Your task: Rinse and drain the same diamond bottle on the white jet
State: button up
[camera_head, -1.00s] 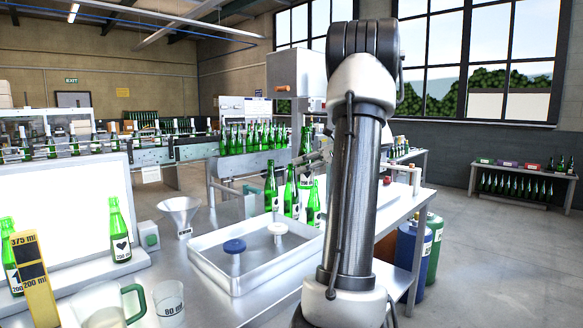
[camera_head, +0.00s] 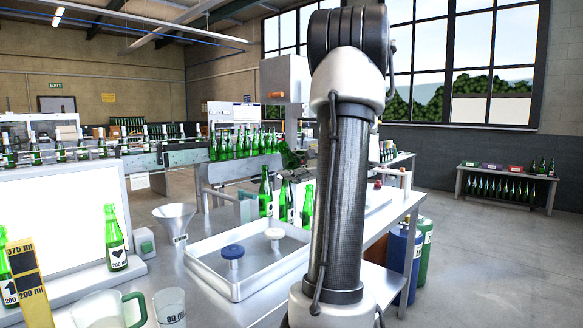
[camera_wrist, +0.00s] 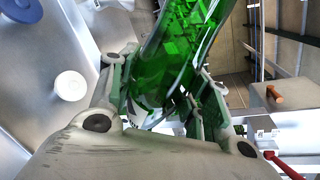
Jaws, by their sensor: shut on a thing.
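My gripper (camera_wrist: 165,108) is shut on a green bottle (camera_wrist: 178,55), which fills the upper middle of the wrist view. Its label symbol cannot be read there. In the head view the held bottle (camera_head: 291,156) shows tilted beyond the tray, partly behind my arm. The white jet (camera_head: 274,235) stands in the shallow metal tray, right of the blue jet (camera_head: 232,253). In the wrist view the white jet (camera_wrist: 70,86) is at the left, apart from the bottle, with the blue jet (camera_wrist: 22,10) in the upper left corner.
Several green bottles stand behind the tray (camera_head: 207,277), one of them at its back edge (camera_head: 265,193). A funnel (camera_head: 175,222), a heart-labelled bottle (camera_head: 115,240), a glass jug (camera_head: 100,310) and a measuring cup (camera_head: 170,307) are at the left. My arm hides the tray's right surroundings.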

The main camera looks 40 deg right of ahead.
jog(key=n+t, duration=0.1)
jog(key=n, duration=0.2)
jog(key=n+t+h, duration=0.1)
jog(key=n, duration=0.1)
jog(key=shift+n+t, duration=0.4)
jog(key=n+t, duration=0.1)
jog(key=n, duration=0.2)
jog(key=n+t+y, duration=0.1)
jog(key=n, duration=0.2)
jog(key=n+y, duration=0.2)
jog(key=n, duration=0.2)
jog(key=n+t+y, duration=0.1)
jog(key=n+y, duration=0.1)
jog(key=n, duration=0.3)
jog(key=shift+d, duration=0.1)
jog(key=n+y, duration=0.1)
jog(key=n, duration=0.3)
jog(key=n+g+y, duration=0.1)
jog(key=n+y, duration=0.1)
jog(key=n, duration=0.2)
jog(key=shift+y, duration=0.3)
